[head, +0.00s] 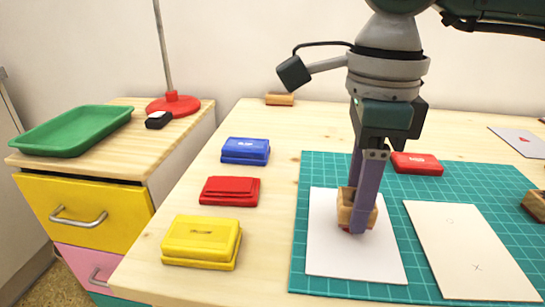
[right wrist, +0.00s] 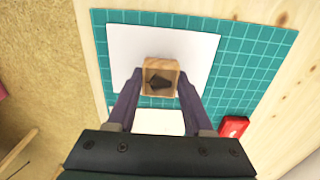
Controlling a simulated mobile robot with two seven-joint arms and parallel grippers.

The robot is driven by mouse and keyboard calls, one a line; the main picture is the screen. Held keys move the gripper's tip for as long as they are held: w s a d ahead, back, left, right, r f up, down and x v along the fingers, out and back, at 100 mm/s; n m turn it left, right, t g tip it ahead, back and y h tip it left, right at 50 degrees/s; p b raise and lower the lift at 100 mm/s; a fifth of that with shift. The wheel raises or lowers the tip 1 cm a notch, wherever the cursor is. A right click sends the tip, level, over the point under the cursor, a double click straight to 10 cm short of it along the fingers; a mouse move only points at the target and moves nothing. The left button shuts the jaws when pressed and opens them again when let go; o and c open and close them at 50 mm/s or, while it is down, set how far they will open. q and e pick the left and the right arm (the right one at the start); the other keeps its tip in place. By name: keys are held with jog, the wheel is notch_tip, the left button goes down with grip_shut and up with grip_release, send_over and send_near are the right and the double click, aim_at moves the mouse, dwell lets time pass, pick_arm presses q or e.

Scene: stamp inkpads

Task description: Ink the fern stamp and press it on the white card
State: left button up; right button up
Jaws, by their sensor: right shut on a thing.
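My right gripper (head: 357,212) is shut on a wooden block stamp (head: 345,196) and holds it upright over the white card (head: 325,252). A little red shows at the stamp's base; whether it touches the card, I cannot tell. In the right wrist view the stamp (right wrist: 149,64) sits between my two fingers, with a dark mark on its top. Its print face is hidden, and no print shows on the bare parts of the card. Blue (head: 246,151), red (head: 230,191) and yellow (head: 202,240) inkpads stand left of the green mat (head: 297,270). My left gripper is not in view.
A cream card (head: 470,250) with a small circle and cross lies right of the white card. A red case (head: 417,164) sits at the mat's back. Another wooden block (head: 536,204) is at the right edge, one (head: 280,99) at the back. A green tray (head: 75,128) rests on the drawer cabinet.

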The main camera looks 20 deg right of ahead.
jog(key=shift+r+p, duration=1.7)
jog(key=shift+r, duration=0.75)
jog(key=shift+f, duration=0.1)
